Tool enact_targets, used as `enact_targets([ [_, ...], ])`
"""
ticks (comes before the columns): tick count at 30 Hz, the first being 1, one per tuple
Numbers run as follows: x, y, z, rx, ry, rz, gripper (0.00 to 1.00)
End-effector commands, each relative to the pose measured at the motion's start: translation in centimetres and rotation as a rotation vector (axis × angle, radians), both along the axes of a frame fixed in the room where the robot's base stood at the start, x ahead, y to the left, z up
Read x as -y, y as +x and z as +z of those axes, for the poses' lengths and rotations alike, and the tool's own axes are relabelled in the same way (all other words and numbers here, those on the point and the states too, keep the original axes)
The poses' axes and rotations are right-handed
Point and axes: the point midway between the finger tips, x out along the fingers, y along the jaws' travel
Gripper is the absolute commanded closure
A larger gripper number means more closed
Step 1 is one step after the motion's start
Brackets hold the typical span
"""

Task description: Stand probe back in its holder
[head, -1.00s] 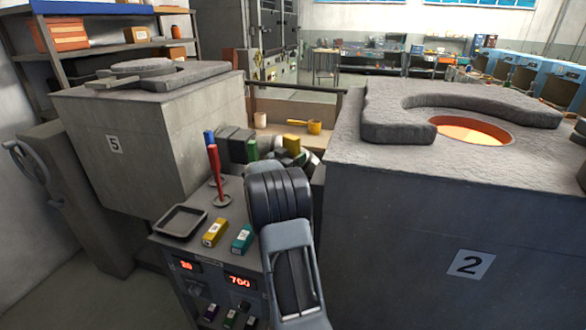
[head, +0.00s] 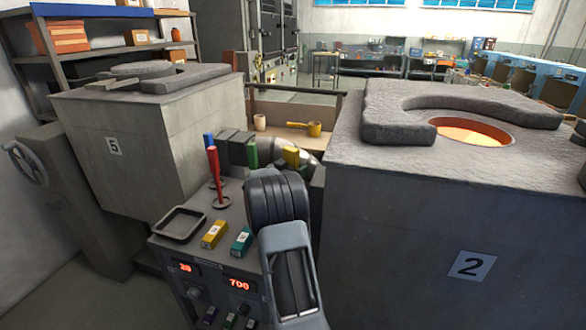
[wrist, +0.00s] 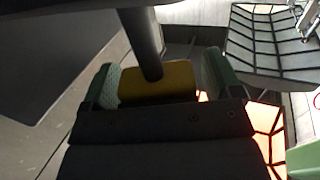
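In the head view, a yellow part (head: 291,156) shows just beyond my arm; my fingers there are mostly hidden. A red probe (head: 214,165) stands upright in a ring on the control cabinet (head: 190,248). The holder for the yellow probe cannot be made out.
A small tray (head: 180,224), a yellow labelled block (head: 214,235) and a teal labelled block (head: 242,240) are on the cabinet top. Furnace 5 (head: 125,150) stands left and furnace 2 (head: 420,225) stands close right, with a glowing opening (head: 472,132).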

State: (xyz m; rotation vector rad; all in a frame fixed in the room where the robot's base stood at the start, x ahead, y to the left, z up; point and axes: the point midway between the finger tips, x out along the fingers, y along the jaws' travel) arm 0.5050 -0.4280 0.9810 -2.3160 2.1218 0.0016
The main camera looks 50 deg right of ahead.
Motion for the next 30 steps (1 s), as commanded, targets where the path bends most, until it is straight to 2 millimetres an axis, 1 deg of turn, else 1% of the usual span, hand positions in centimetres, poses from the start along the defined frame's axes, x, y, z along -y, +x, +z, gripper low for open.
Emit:
enact_targets([
  [8,0.0,0.0,0.3,0.001,0.0,0.0,0.15],
  [11,-0.9,0.0,0.3,0.0,0.001,0.002,0.15],
  [14,-2.5,-0.1,0.3,0.0,0.0,0.004,0.15],
  [18,-5.3,-0.4,0.3,0.001,0.0,0.003,0.15],
  [24,-8.8,-0.7,0.3,0.0,0.0,0.003,0.15],
  [30,-11.1,-0.9,0.3,0.0,-0.001,0.001,0.15],
])
